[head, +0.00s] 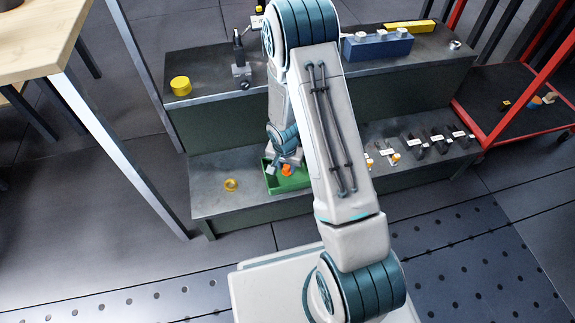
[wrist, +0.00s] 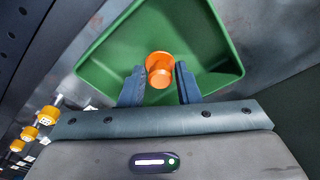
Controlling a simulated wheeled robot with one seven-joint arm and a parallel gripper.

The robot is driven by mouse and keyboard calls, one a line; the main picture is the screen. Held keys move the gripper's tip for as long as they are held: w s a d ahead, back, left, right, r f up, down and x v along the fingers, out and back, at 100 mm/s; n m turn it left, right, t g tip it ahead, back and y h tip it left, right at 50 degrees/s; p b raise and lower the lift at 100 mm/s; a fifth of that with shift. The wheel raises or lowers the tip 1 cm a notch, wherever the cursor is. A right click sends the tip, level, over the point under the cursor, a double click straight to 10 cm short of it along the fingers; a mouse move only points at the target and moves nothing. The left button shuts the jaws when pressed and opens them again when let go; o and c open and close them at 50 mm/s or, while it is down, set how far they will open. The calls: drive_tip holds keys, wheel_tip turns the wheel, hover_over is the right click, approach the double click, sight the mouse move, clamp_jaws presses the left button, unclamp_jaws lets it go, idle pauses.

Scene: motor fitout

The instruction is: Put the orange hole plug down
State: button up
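The plug has a wide round head and a narrower body. In the head view the plug (head: 286,170) shows just below my gripper (head: 284,160), over the green tray (head: 271,184). The tray's green floor and walls surround the plug in the wrist view (wrist: 205,45). I cannot tell whether the plug touches the tray floor. My arm hides part of the tray's right side in the head view.
The tray is on the lower grey shelf (head: 212,200), with a yellow ring (head: 231,185) to its left. Small yellow-and-white parts and black parts (head: 438,142) stand to the right. The upper shelf holds a yellow cylinder (head: 181,86) and a blue block (head: 377,46).

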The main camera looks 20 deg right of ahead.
drive_tip(key=shift+o, duration=0.8)
drive_tip(key=shift+r, duration=0.1)
drive_tip(key=s+r+n+p, duration=0.2)
drive_tip(key=s+r+p, duration=0.15)
drive_tip(key=r, duration=1.05)
drive_tip(key=s+r+n+p, duration=0.15)
drive_tip(key=s+r, duration=0.35)
drive_tip(key=r, duration=0.8)
drive_tip(key=s+r+n, duration=0.3)
drive_tip(key=s+r, duration=0.6)
drive_tip(key=s, duration=0.3)
drive_tip(key=shift+r+y, duration=0.2)
drive_tip(key=shift+y, duration=0.2)
